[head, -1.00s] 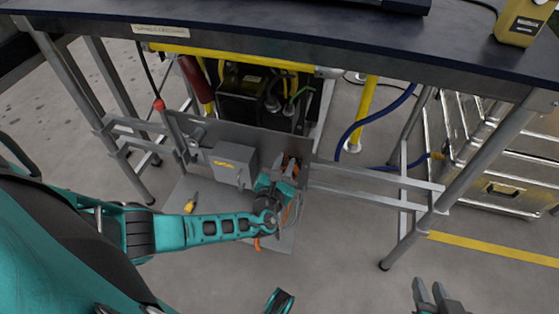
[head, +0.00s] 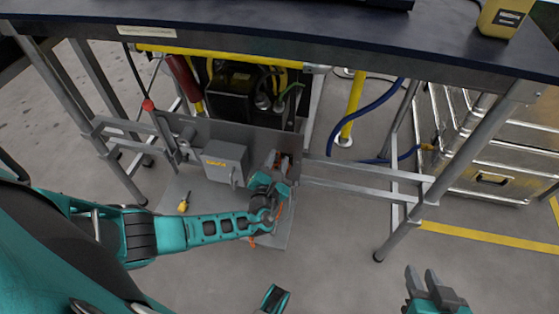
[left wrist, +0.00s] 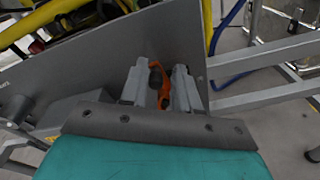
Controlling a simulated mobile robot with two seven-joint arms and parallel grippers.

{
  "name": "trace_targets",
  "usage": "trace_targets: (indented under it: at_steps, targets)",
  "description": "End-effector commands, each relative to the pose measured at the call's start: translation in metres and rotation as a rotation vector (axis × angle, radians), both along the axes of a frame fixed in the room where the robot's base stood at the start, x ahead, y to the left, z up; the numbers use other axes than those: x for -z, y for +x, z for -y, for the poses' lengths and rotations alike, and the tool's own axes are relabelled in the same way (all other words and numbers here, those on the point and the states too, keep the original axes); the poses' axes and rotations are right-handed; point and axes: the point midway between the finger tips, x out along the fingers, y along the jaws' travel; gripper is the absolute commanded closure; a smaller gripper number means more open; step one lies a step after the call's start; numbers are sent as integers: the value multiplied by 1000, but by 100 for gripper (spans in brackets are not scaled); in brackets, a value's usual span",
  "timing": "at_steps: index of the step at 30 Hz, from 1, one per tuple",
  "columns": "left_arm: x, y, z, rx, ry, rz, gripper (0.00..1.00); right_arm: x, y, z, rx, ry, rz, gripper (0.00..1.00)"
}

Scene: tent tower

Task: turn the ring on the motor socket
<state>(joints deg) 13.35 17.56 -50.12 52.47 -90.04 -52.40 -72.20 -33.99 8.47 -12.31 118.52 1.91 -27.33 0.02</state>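An orange ring-like part (left wrist: 164,88) with a dark round end (left wrist: 155,72) shows against the grey panel in the left wrist view; I take it for the ring on the motor socket. My left gripper (left wrist: 160,75) has one finger on each side of it, close to the panel. I cannot tell whether the fingers touch it. In the head view my left gripper (head: 278,158) is at the panel's right end and mostly hides the socket. My right gripper (head: 422,272) is open and empty at the lower right, over the floor.
A grey box (head: 225,162) sits on the panel left of my left gripper. A red-tipped lever (head: 148,105) stands further left. The dark tabletop (head: 330,48) overhangs the panel. Metal rails (head: 360,182) run right to a table leg. A yellow-tipped tool (head: 184,203) lies on the grey plate.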

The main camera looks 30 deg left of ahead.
Motion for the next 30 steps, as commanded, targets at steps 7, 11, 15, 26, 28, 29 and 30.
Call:
trace_targets:
  at_steps: [7, 11, 15, 26, 28, 29, 30]
  targets:
    - [-1, 1, 3, 4, -6, 2, 59, 0, 0, 0, -1, -1, 0, 70]
    - [-2, -1, 4, 7, -7, 2, 59, -1, 0, 0, -1, -2, 0, 70]
    - [-4, -15, 8, 7, -8, 0, 59, -7, 0, 1, -2, -3, 0, 70]
    - [-11, -90, 25, 6, -7, -2, 59, -27, 0, 1, -4, -6, 1, 70]
    - [-12, -102, 27, 4, -6, -1, 59, -29, 0, 1, -4, -6, 1, 70]
    - [-12, -106, 28, 4, -6, 0, 59, -30, 0, 1, -4, -6, 1, 70]
    - [-12, -111, 30, 5, -5, -1, 59, -30, 0, 1, -4, -6, 1, 70]
